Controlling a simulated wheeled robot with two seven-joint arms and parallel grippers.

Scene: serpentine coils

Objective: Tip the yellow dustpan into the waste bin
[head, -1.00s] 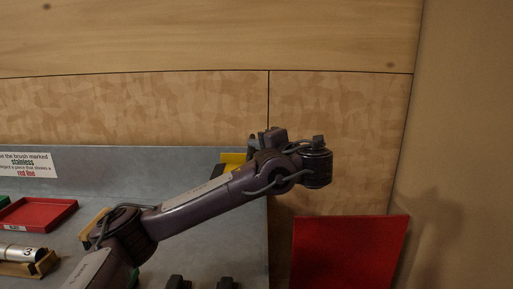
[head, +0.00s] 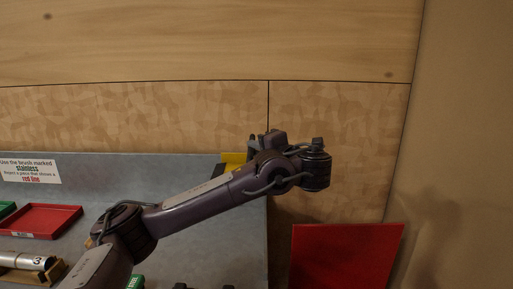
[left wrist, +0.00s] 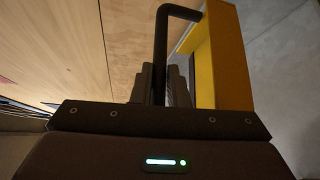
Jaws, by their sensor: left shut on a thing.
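The yellow dustpan (head: 232,160) shows in the head view only as a small patch behind my left forearm. In the left wrist view its yellow side (left wrist: 228,55) rises at the right of a bent black handle. My left gripper (left wrist: 163,88) is shut on that handle, which stands up between the fingers. In the head view the fingers are mostly hidden by the arm. What lies in the pan cannot be seen. A red flat-faced thing (head: 345,258) stands low at the right, beyond the bench; I cannot tell if it is the waste bin. My right gripper is out of view.
The grey bench (head: 205,250) ends near the picture's middle. On it at left are a red tray (head: 45,221), a metal cylinder marked 3 (head: 22,261) on a wooden stand, and a green thing (head: 136,282). A sign (head: 30,171) stands behind. Walls close the back and right.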

